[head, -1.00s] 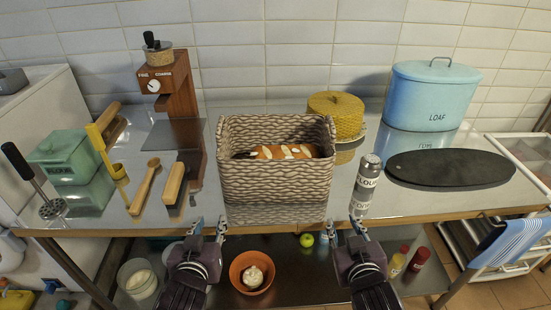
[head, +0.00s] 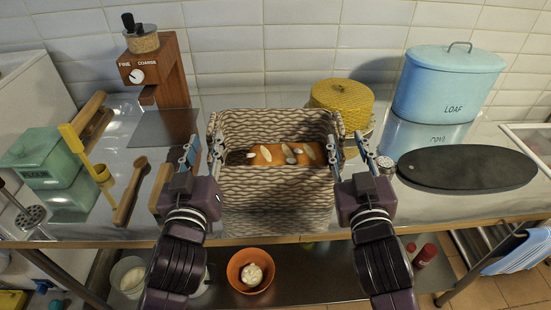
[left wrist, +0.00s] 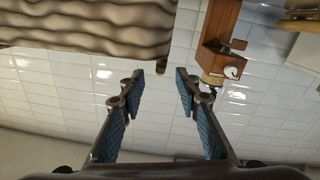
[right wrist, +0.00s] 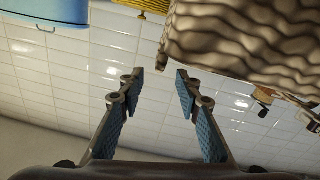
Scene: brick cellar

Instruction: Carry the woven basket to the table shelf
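The woven basket (head: 276,192) stands upright on the steel table (head: 440,207), near its front edge, with orange and pale items inside. My left gripper (head: 203,153) is open beside the basket's left side. My right gripper (head: 349,150) is open beside its right side. In the left wrist view the basket wall (left wrist: 95,25) is at the upper left, outside the open fingers (left wrist: 160,88). In the right wrist view the basket (right wrist: 245,45) is at the upper right, outside the open fingers (right wrist: 160,88). The lower shelf (head: 330,280) shows beneath the tabletop.
On the lower shelf are an orange bowl (head: 250,285), a white container (head: 129,278) and a red-capped bottle (head: 425,256). A can (head: 386,164) stands close to my right gripper. A black board (head: 467,166) lies right; wooden tools (head: 131,190) lie left.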

